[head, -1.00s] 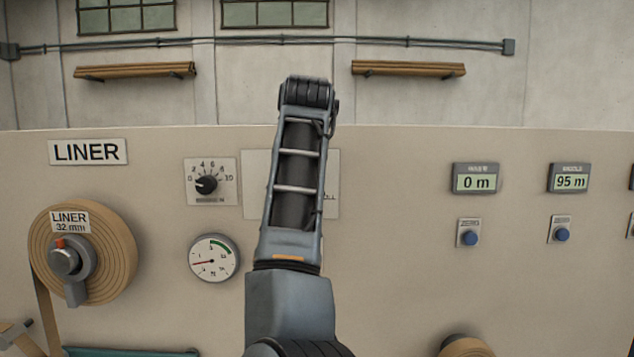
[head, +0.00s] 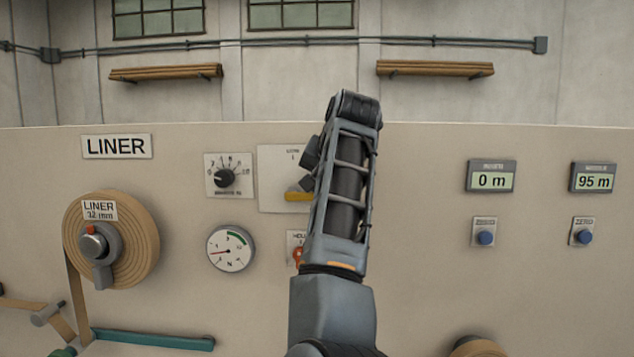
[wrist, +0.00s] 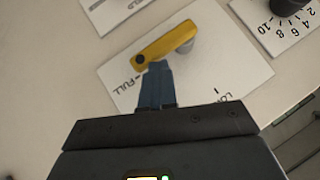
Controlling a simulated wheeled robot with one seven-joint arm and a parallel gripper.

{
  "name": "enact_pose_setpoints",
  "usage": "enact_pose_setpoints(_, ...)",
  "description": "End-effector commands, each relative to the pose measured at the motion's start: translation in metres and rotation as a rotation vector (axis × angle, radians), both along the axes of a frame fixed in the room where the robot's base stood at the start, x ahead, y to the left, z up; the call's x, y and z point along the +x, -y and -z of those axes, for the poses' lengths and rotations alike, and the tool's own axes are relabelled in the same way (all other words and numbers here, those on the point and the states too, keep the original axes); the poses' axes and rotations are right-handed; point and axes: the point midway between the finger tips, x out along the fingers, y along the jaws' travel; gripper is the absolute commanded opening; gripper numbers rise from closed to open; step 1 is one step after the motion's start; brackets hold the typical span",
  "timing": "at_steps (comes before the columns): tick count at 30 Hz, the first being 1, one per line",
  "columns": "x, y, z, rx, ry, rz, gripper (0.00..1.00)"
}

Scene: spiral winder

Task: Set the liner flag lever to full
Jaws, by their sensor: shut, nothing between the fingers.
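The liner flag lever is a yellow handle (wrist: 163,46) on a white plate (wrist: 245,70) in the wrist view. Its free end points left, close to the FULL label (wrist: 128,84); I cannot tell if it lines up exactly with that mark. The LOW label (wrist: 230,97) is at the plate's lower right. My gripper (wrist: 158,66) is shut and empty, its blue fingertips right beside the lever's lower edge; contact is unclear.
A dial knob (head: 225,177) sits left of the plate, with a round gauge (head: 231,248) below it. The liner roll (head: 145,240) is at the far left. A red knob (head: 298,257) is partly hidden below the plate. Displays (head: 491,177) stand to the right.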

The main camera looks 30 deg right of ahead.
Motion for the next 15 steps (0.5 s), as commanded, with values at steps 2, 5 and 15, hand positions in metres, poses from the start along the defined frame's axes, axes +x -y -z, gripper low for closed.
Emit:
enact_pose_setpoints(2, -0.001, 0.001, 0.004, 0.001, -0.010, 0.002, 0.00)
enact_pose_setpoints(5, -0.001, 0.001, 0.005, 0.001, -0.010, 0.003, 0.00)
enact_pose_setpoints(15, 0.003, 0.002, -0.019, 0.001, -0.008, 0.002, 0.00)
